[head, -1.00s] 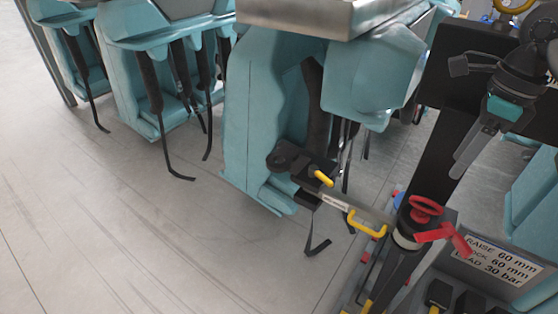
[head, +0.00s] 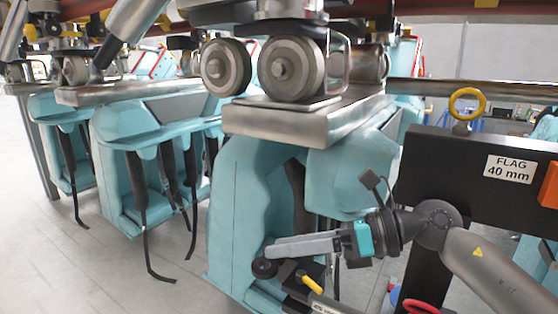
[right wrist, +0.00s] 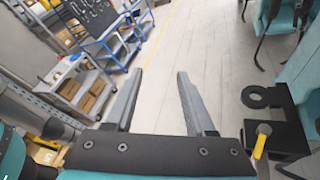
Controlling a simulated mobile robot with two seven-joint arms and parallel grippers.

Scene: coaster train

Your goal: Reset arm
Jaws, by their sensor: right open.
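My right gripper (head: 290,246) reaches in from the right in the head view, its grey fingers pointing left in front of a teal seat (head: 240,215) of the coaster train. In the right wrist view the same gripper (right wrist: 160,78) has its two fingers apart, with only floor between them. It is open and empty. A black bracket with a yellow handle (head: 309,283) shows just below the fingers in the head view. The bracket also shows right of the fingers in the right wrist view (right wrist: 278,122), apart from them. My left gripper is not seen.
Steel wheels (head: 290,70) sit above the seats. A black post bears a "FLAG 40 mm" label (head: 509,169) and a yellow ring (head: 467,103). A red knob (head: 417,306) is cut off at the bottom. A cart (right wrist: 75,85) stands beyond open floor (right wrist: 160,55).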

